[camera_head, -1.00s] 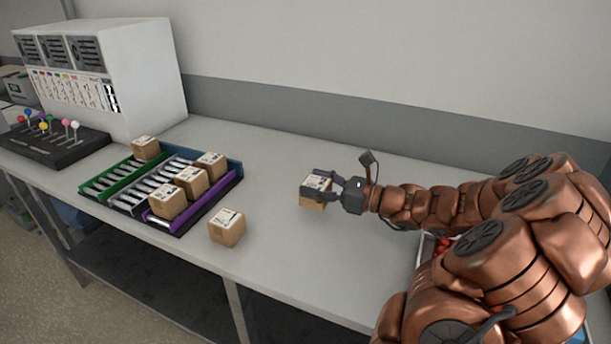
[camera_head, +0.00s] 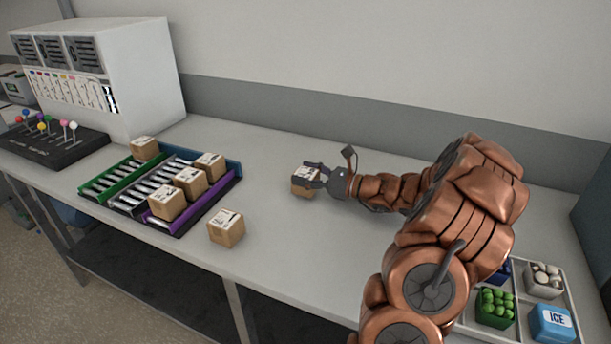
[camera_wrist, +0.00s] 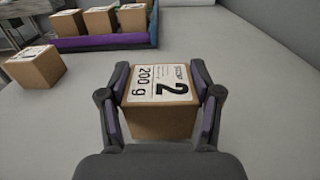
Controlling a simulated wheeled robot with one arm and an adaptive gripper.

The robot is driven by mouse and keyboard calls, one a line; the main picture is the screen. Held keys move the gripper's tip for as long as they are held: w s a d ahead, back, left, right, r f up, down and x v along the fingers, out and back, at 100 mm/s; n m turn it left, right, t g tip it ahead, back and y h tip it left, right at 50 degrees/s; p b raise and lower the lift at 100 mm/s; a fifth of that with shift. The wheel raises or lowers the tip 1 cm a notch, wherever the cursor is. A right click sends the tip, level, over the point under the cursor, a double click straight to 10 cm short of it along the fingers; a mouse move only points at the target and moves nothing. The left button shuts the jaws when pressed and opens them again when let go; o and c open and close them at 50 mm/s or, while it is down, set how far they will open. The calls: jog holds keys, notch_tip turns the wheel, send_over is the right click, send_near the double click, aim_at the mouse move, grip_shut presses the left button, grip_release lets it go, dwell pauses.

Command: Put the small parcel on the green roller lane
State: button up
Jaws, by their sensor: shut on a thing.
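My gripper (camera_head: 312,180) is shut on a small brown parcel (camera_head: 303,187) over the middle of the table. In the wrist view, the gripper (camera_wrist: 161,98) has a finger on each side of the parcel (camera_wrist: 160,121), whose top label reads "2" and "200 g". I cannot tell whether the parcel touches the table. The green roller lane (camera_head: 108,180) is the left lane of the rack, well to the left of my gripper. Another parcel (camera_head: 145,149) sits at its far end, and its near rollers are bare.
Several parcels (camera_head: 190,181) line the purple lane (camera_head: 212,205). A loose parcel (camera_head: 226,230) stands on the table in front of the rack. A lever panel (camera_head: 50,143) and white cabinet (camera_head: 140,75) are at the left. A divided tray (camera_head: 520,290) is at lower right.

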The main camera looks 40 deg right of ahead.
jog(key=shift+f, duration=0.35)
jog(key=shift+f, duration=0.1)
jog(key=o, duration=1.3)
jog(key=b+v, duration=0.1)
jog(key=v, duration=1.1)
